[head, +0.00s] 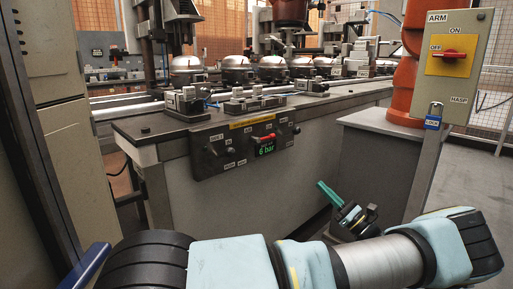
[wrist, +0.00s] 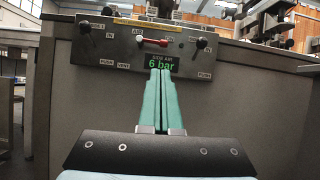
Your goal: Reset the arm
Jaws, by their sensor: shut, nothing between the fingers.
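A grey switch box labelled ARM (head: 483,45) stands at the right in the head view. Its red handle (head: 449,55) lies level on a yellow plate, with OFF at its left and ON above. A blue padlock (head: 433,122) hangs at the box's lower left, near the HASP label. An orange robot arm (head: 411,75) stands behind the box, partly hidden. My gripper (head: 321,185) is low in front of the bench, left of and below the box. Its green fingers are together and empty; the wrist view shows them (wrist: 160,74) pointing toward the bench panel.
The bench panel (head: 210,165) has black knobs, a red-handled valve (head: 268,138) and a green 6 bar display (head: 265,149). The red valve also shows in the wrist view (wrist: 150,42). Domed compressors (head: 237,64) line the conveyor behind. A grey post (head: 25,130) stands at left.

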